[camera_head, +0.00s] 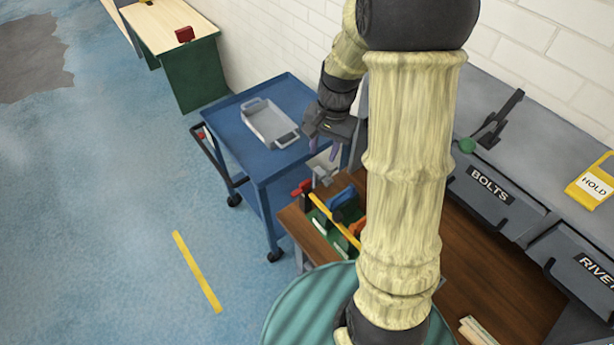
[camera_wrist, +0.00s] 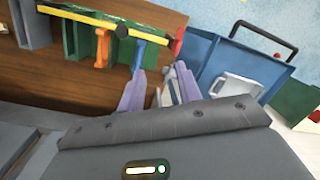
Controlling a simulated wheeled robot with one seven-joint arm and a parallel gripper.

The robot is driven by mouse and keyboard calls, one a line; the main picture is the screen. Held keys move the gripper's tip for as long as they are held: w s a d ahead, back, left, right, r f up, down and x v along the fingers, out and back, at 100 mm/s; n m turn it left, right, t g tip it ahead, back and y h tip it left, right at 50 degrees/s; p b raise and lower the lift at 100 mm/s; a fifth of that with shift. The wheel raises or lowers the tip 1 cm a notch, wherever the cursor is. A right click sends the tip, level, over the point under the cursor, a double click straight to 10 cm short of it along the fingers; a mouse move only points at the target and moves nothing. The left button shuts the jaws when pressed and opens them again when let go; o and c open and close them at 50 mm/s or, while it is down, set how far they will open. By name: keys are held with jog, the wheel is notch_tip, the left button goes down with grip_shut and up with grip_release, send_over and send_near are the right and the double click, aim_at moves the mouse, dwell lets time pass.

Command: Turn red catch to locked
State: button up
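A small red part (camera_head: 302,188), which looks like the red catch, sits at the workbench's left end, beside a green tool carrier (camera_head: 323,222) with a yellow bar. It also shows in the wrist view (camera_wrist: 178,42), at the right end of the yellow bar. I cannot tell which position it is set to. My gripper (camera_head: 323,150) is above and slightly right of the red part, apart from it. Its two purple fingers are spread in the wrist view (camera_wrist: 161,70). A grey metal piece (camera_wrist: 168,94) shows between them, and I see no grip on it.
Blue and orange parts stand in the carrier. A blue cart (camera_head: 235,130) with a grey tray (camera_head: 268,133) stands left of the wooden workbench (camera_head: 510,285). Grey bins, labelled BOLTS (camera_head: 490,187) and RIVETS, line the wall. The teal round surface (camera_head: 290,315) is in front.

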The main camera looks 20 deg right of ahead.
aim_at(306, 181)
jog(key=w+d+f+m+g+y+p, duration=0.1)
jog(key=w+d+f+m+y, duration=0.1)
jog(key=w+m, duration=0.4)
jog(key=shift+w+d+f+g+y, duration=0.3)
jog(key=shift+w+d, duration=0.5)
jog(key=shift+w, duration=0.15)
jog(key=shift+f, duration=0.15)
jog(key=p+x, duration=0.5)
jog(key=x, duration=1.2)
jog(key=shift+p, duration=0.3)
grip_shut()
